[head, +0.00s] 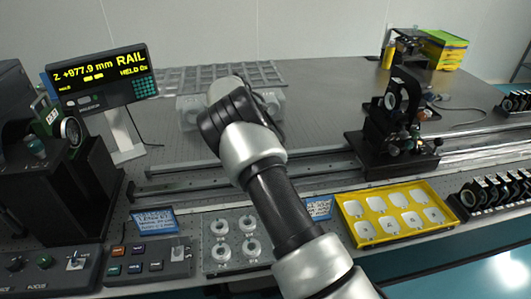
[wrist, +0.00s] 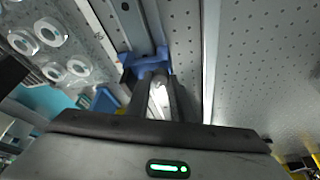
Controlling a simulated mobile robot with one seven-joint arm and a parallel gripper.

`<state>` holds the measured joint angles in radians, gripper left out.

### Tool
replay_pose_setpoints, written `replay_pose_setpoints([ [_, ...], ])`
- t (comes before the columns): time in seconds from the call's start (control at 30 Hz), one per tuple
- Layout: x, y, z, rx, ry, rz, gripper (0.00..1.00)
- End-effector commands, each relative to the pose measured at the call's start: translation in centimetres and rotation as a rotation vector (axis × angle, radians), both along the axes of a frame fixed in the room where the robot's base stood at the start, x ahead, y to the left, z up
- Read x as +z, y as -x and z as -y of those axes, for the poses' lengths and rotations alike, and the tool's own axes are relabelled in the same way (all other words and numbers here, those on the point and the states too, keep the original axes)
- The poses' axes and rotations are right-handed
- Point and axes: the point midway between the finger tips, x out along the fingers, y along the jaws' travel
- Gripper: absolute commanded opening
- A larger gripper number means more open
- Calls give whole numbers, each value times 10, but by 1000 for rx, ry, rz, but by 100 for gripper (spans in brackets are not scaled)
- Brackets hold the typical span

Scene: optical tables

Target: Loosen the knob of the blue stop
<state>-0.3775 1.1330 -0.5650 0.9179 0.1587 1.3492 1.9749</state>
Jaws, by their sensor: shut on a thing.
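The blue stop (wrist: 149,62) sits on a rail in the wrist view, just beyond my fingertips. My gripper (wrist: 158,88) is shut on the stop's knob (wrist: 158,100), a pale, shiny piece between the two dark fingers. The fingers cover much of the knob, so its turn cannot be read. In the head view my arm hides the gripper and the blue stop. A rail (head: 165,186) runs across the table behind my arm.
A readout (head: 103,79) stands at the back left and shows +977.9 mm. A black optic mount (head: 395,125) stands on the rail at right. A yellow tray (head: 350,222) and a holder of white rings (head: 232,242) lie at the front edge.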

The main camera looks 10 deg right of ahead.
Motion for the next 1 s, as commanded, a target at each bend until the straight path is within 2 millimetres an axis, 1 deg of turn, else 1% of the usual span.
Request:
replay_pose_setpoints([
  [0.2, 1, -2, 2, -200, 0, 0, 0],
  [0.5, 0, -3, 3, -417, -1, 0, 0],
  [0.7, 0, -3, 3, -504, -1, 1, 0],
  [1.0, -1, -3, 3, -553, -1, 0, 0],
])
